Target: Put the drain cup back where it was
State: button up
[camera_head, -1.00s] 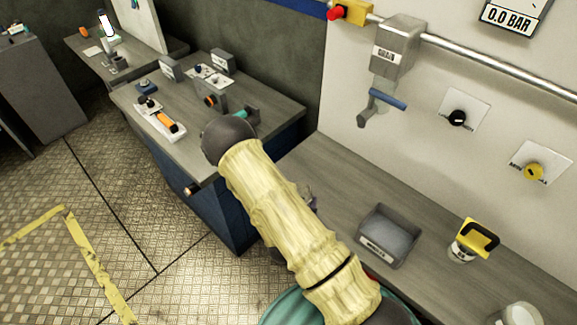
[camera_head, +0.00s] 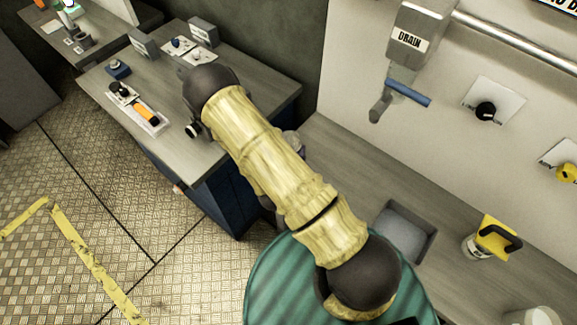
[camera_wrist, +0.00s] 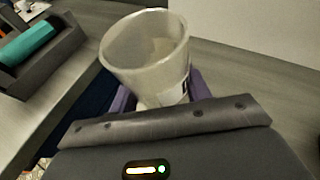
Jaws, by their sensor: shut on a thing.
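The drain cup (camera_wrist: 145,55) is a whitish, translucent open cup with a partly visible dark label. In the wrist view it stands between the purple fingers of my gripper (camera_wrist: 161,92), which is shut on it, and it leans a little. In the head view a bit of the cup (camera_head: 292,140) shows beside my yellow-sleeved arm, which hides most of my gripper. They are near the left end of the wall counter (camera_head: 345,165). The grey drain box (camera_head: 420,42), marked DRAIN, hangs on the wall to the right, with a spout and blue lever (camera_head: 408,92).
A grey tray (camera_head: 432,240) and a white container with a yellow-black handle (camera_head: 492,238) stand on the wall counter. Another pale container (camera_head: 535,315) is at lower right. A workbench (camera_head: 190,155) with tools stands left. The counter below the drain looks clear.

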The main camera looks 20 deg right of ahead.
jog(key=b, duration=0.2)
jog(key=w+m+h+b, duration=0.1)
jog(key=b, duration=0.1)
jog(key=shift+d+f+m+g, duration=0.25)
jog(key=shift+f+m+g, duration=0.05)
jog(key=shift+f, duration=0.05)
jog(key=m+b, duration=0.1)
jog(key=m+g+h+b, duration=0.1)
jog(key=b, duration=0.1)
jog(key=shift+w+d+f+h+b, duration=0.1)
jog(key=shift+w+f+h+b, duration=0.2)
jog(key=shift+w, duration=0.05)
jog(key=shift+f+m+g+b, duration=0.25)
jog(key=shift+m+g+b, duration=0.25)
jog(key=shift+b, duration=0.5)
jog(key=shift+s+a+f+m+g+h+b, duration=0.1)
jog(key=shift+a+f+m+g+h+b, duration=0.15)
jog(key=shift+m+b, duration=0.3)
jog(key=shift+a+f+m+g+h+b, duration=0.15)
jog(key=shift+m+h+b, duration=0.2)
jog(key=shift+b, duration=0.35)
jog(key=shift+r+b, duration=0.1)
jog(key=shift+b, duration=0.2)
jog(key=shift+s+r+m+g, duration=0.1)
jog(key=shift+r+m+g, duration=0.05)
jog(key=shift+m+g, duration=0.15)
